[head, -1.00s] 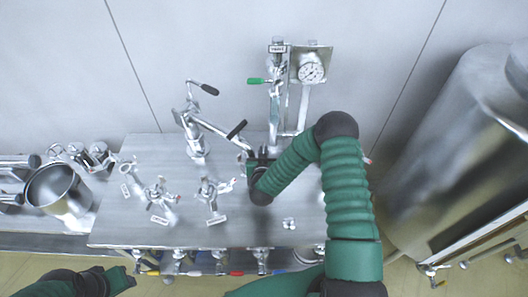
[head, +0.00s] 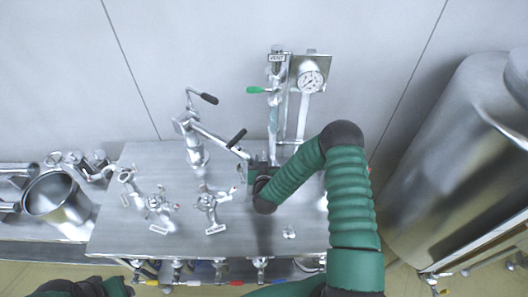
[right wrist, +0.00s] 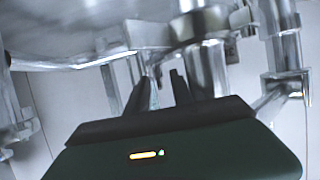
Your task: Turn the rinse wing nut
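Several metal fittings with winged handles stand on the steel bench, including the right one (head: 208,203), the middle one (head: 159,204) and the left one (head: 128,180). Small labels lie by them, too small to read, so I cannot tell which is the rinse wing nut. My right gripper (head: 250,168) is above the bench, right of these fittings and partly hidden by its arm. In the right wrist view its two dark fingers (right wrist: 162,90) stand apart, with shiny pipework beyond them. My left gripper (head: 118,288) is low at the left, cut by the frame edge.
A lever-handled fitting (head: 190,140) stands at the back of the bench (head: 150,155). A pipe stand with a green lever and a gauge (head: 311,81) rises behind my right arm. A steel pot (head: 55,198) is at the left, a large tank (head: 450,160) at the right.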

